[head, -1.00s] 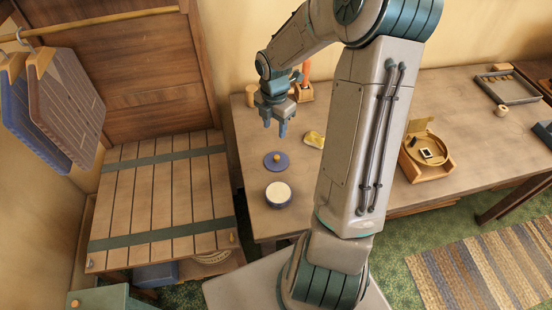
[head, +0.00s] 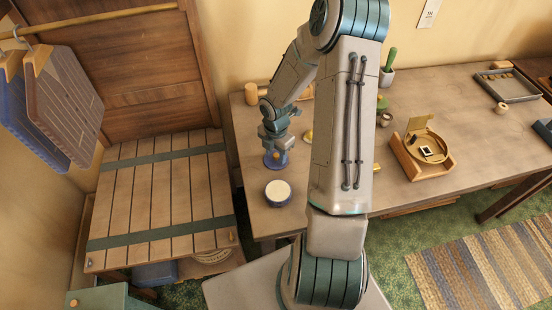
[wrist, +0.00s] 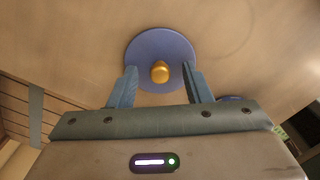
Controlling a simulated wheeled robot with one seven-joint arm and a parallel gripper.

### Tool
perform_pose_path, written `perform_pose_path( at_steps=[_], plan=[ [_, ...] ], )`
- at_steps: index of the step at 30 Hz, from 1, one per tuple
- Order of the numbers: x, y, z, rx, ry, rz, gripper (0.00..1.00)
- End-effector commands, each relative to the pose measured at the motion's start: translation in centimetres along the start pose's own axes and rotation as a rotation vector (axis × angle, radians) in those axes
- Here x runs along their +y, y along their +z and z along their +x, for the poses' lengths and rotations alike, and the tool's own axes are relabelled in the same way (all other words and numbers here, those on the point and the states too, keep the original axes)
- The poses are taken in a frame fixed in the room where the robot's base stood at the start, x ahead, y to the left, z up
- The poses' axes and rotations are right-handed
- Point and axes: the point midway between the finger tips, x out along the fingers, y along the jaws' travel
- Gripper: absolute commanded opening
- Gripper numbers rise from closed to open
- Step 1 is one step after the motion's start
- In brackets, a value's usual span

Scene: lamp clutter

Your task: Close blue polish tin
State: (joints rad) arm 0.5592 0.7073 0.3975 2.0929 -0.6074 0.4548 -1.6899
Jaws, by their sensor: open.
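The blue lid (head: 268,161) with a gold knob lies flat on the table, just behind the tin. In the wrist view the lid (wrist: 140,47) shows as a round blue disc with its knob (wrist: 160,72) in the middle. The blue tin (head: 278,194) stands open in front of it, with a pale round surface showing inside. In the wrist view only a bit of a blue rim, likely the tin (wrist: 232,98), shows beyond the right finger. My gripper (wrist: 159,82) is open above the lid, its two fingers on either side of the knob and apart from it.
The wooden table (head: 243,160) has bare room left of the lid. A wooden box with a round gold dish (head: 426,149) stands to the right. A slatted wooden chest (head: 160,200) is at left. My arm hides part of the table's middle.

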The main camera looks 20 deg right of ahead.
Motion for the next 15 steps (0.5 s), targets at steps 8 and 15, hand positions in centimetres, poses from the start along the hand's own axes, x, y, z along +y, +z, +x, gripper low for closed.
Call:
perform_pose_path(
  at_steps=[8,15],
  plan=[
    [0.01,0.03,0.30,-0.001,0.000,0.000,0.42],
    [0.02,0.04,0.27,-0.001,0.001,0.000,0.00]
  ],
)
